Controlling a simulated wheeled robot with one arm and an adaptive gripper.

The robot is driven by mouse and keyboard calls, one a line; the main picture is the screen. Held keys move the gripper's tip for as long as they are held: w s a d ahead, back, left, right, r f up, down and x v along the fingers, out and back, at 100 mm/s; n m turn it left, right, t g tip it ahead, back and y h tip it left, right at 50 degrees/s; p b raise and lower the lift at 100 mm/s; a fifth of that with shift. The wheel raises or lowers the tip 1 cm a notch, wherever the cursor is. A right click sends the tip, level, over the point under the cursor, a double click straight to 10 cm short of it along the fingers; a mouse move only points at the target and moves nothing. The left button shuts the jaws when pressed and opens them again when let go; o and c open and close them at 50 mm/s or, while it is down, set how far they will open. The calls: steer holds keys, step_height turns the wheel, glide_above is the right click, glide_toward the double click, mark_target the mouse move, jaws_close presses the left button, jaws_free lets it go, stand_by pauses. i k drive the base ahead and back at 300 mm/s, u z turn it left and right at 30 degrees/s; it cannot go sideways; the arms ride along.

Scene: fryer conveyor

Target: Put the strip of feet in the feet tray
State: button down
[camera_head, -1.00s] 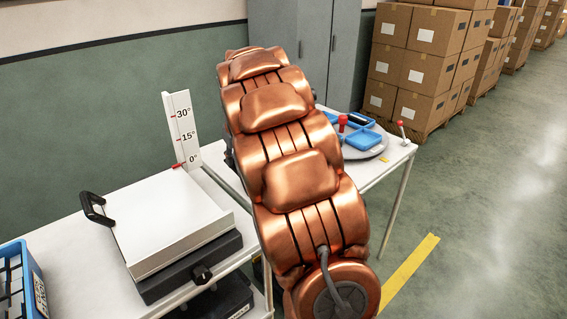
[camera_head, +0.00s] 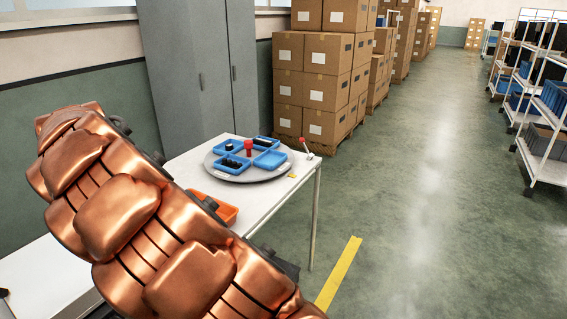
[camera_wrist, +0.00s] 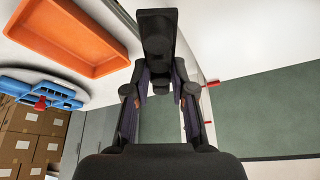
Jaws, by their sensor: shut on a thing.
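In the wrist view, my gripper (camera_wrist: 160,88) has its two fingers closed in on a dark piece (camera_wrist: 157,35) at their tips. The piece is black and blocky, and I take it to be the strip of feet; its separate feet cannot be made out. In the head view my copper arm hides most of the gripper. Blue trays (camera_head: 270,160) sit on a round grey turntable (camera_head: 250,178) around a red knob (camera_head: 248,147). Some hold black parts; the front right one looks empty. Which one is the feet tray cannot be told.
An empty-looking orange tray (camera_wrist: 70,35) lies close to the gripper; it also shows in the head view (camera_head: 222,209), partly behind my arm. Stacked cartons (camera_head: 318,75) stand behind.

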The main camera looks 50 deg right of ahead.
mark_target(271, 162)
steer(key=z, duration=1.9)
steer(key=i, duration=1.7)
steer(key=u, duration=2.25)
